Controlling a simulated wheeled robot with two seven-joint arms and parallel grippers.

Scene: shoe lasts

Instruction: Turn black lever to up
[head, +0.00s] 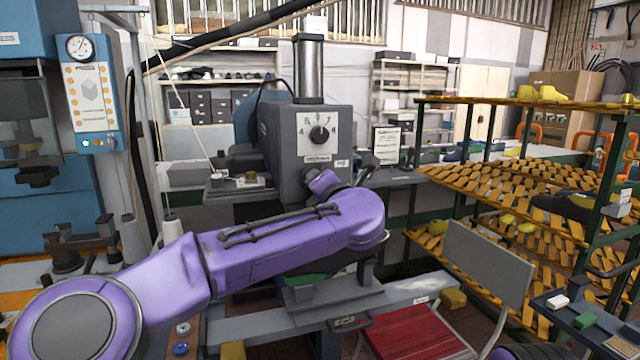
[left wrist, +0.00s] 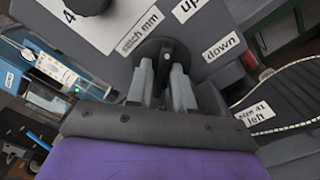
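The black lever (left wrist: 166,56) shows in the left wrist view as a dark round hub with a black arm on the grey machine's face. The "up" label (left wrist: 190,8) is above right of it and the "down" label (left wrist: 222,48) to its right. My left gripper (left wrist: 163,78) has its two grey fingers on either side of the lever's arm; whether they touch it is unclear. In the head view my purple left arm reaches to the grey machine (head: 285,135), and its wrist hides the lever and fingers. My right gripper is not in view.
A black dial (head: 319,134) on a white scale is above the lever. A shoe sole labelled "size 41 left" (left wrist: 285,95) is close on the right in the left wrist view. A slatted rack (head: 520,175) stands right, a red seat (head: 415,332) in front.

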